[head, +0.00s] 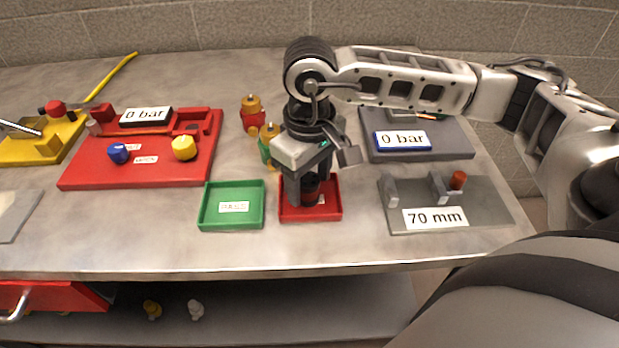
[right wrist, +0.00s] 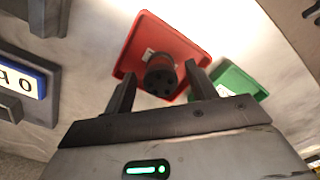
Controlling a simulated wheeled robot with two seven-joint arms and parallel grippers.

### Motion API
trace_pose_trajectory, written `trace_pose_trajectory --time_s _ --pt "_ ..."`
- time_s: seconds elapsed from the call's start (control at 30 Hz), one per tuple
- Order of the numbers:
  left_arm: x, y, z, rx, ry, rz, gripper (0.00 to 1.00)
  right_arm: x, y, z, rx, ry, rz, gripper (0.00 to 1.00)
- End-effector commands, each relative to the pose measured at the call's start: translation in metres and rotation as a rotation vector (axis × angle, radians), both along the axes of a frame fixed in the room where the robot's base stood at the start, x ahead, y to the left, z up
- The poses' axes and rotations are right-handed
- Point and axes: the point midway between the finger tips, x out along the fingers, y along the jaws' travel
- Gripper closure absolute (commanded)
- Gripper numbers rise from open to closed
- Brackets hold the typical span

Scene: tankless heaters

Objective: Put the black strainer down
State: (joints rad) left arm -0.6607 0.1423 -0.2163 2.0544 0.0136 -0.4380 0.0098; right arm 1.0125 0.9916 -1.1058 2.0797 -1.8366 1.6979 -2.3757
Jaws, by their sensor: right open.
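The black strainer (right wrist: 160,77), a dark cylinder with holes in its end face, stands in the red tray (right wrist: 133,52). In the head view the strainer (head: 311,184) shows a reddish-brown band low down and is partly covered by my gripper. My right gripper (head: 308,193) points down over the red tray (head: 335,211). Its fingers are open, one on each side of the strainer, and in the right wrist view they look apart from it. My left gripper is not in view.
A green tray (head: 216,218) stands just left of the red tray. Brass-topped red and green fittings (head: 251,115) stand behind. A grey "70 mm" fixture (head: 480,205) and a "0 bar" fixture (head: 450,150) are to the right. A red test board (head: 85,172) is at left.

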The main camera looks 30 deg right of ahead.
Motion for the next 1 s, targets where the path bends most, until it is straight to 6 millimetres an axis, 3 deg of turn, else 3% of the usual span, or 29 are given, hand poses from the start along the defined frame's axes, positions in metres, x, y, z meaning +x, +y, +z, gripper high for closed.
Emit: trace_pose_trajectory --time_s 0.3,0.5,0.7,1.0 --pt "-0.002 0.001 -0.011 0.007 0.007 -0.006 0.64 0.001 0.0 0.067 0.001 -0.008 0.002 0.43" --pt "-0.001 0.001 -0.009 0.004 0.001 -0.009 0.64 0.001 0.0 0.1 0.001 -0.004 0.001 0.43" --pt "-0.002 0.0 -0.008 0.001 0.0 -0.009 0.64 0.0 0.0 0.113 0.0 -0.001 0.002 0.43" --pt "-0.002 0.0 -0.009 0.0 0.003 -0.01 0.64 0.0 0.0 0.113 0.0 -0.001 0.001 0.43"
